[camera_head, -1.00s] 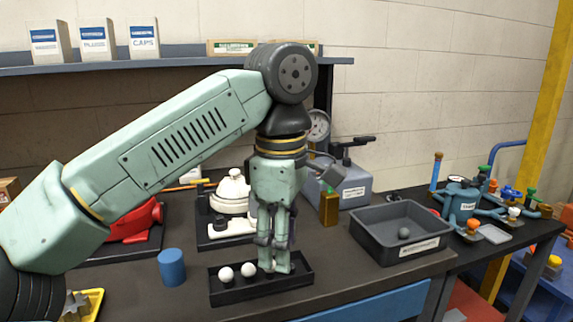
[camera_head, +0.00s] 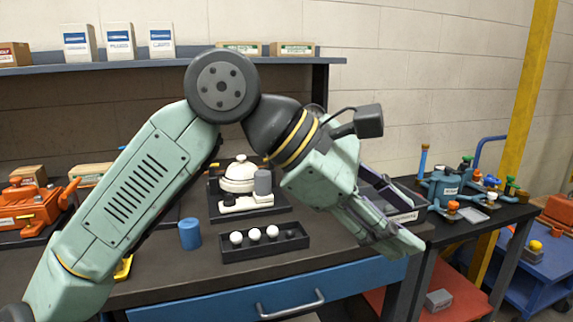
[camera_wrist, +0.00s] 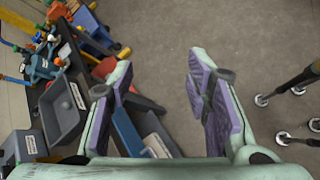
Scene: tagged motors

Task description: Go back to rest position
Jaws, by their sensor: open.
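My gripper (camera_head: 388,238) is raised in front of the table's right part, tilted down and to the right.
A blue cylinder (camera_head: 190,235) stands left of the tray. A white domed part (camera_head: 239,176) stands behind it. The grey bin (camera_head: 402,213) is partly hidden by my gripper and shows in the wrist view (camera_wrist: 62,112). A side table (camera_head: 470,213) holds a blue valve assembly. Open floor lies in front.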

